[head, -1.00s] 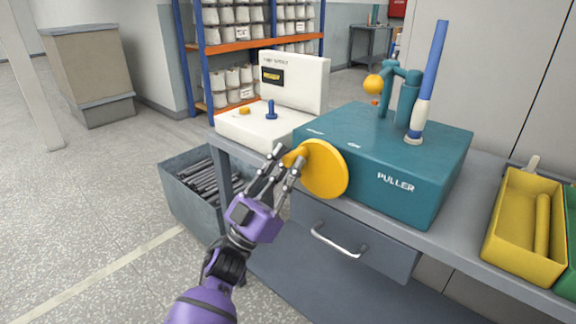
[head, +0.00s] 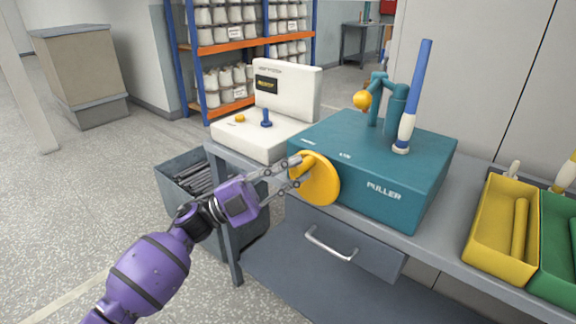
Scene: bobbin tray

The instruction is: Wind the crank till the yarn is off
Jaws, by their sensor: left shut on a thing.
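The teal puller box (head: 385,158) stands on the grey bench, with a yellow crank disc (head: 320,182) on its front left face. My left gripper (head: 296,171) is shut on the yellow crank knob (head: 307,166) near the disc's upper left. A blue bobbin (head: 417,85) stands upright on top of the box, with white yarn (head: 406,128) around its lower part. A teal arm with a yellow ball (head: 362,99) stands beside it. My right gripper is not in view.
A white machine (head: 270,130) with a blue lever stands left of the puller. A yellow tray (head: 498,235) and a green tray (head: 556,252) sit at the right. A grey bin (head: 180,165) of dark rods stands on the floor.

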